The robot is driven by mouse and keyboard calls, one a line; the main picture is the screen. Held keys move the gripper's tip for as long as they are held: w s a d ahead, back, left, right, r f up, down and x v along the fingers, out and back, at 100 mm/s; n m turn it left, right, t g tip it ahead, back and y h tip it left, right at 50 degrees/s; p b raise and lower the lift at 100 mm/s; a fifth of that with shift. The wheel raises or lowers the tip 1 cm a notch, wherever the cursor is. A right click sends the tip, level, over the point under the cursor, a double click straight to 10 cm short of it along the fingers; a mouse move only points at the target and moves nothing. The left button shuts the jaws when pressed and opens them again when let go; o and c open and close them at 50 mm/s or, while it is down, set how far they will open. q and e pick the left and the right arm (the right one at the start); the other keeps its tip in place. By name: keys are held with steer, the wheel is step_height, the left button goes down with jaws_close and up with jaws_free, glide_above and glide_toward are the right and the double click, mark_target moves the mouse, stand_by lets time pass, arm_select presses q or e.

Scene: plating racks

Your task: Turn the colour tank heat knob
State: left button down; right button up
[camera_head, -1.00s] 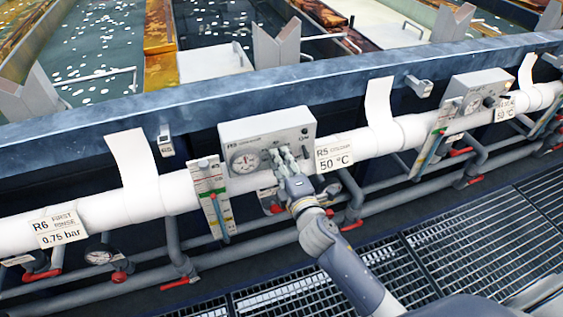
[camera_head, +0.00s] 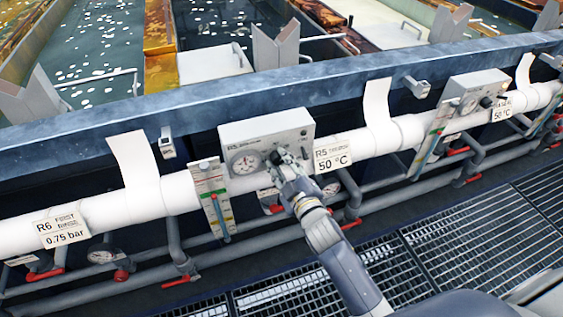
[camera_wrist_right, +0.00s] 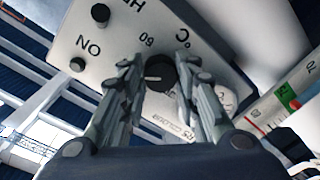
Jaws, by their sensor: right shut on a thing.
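The R5 COLOUR control box (camera_head: 250,133) is a light grey box on the tank's side, with a round gauge (camera_head: 246,163) on its front. The black heat knob (camera_wrist_right: 160,72) sits in the middle of the panel in the right wrist view, with a pale pointer mark. My right gripper (camera_wrist_right: 159,74) has its fingers on either side of the knob and is shut on it. In the head view my right gripper (camera_head: 283,160) reaches the box's lower front and hides part of the panel. My left gripper is not in view.
A white pipe (camera_head: 95,213) runs below the box, with an R5 50 °C label (camera_head: 333,155) beside it. A strip thermometer (camera_head: 213,195) hangs left of the gripper. Grey pipes with red valve handles (camera_head: 351,224) lie below. A similar box (camera_head: 478,92) stands farther right.

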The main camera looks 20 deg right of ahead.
steer(key=shift+m, duration=0.4)
steer(key=o, duration=0.8)
steer(key=shift+s, duration=0.1)
steer(key=s, duration=0.8)
steer(key=s+d, duration=0.1)
steer(key=s, duration=0.2)
steer(key=shift+s+d+r, duration=0.1)
steer(key=shift+s+r, duration=0.2)
steer(key=shift+s, duration=0.1)
steer(key=shift+f, duration=0.1)
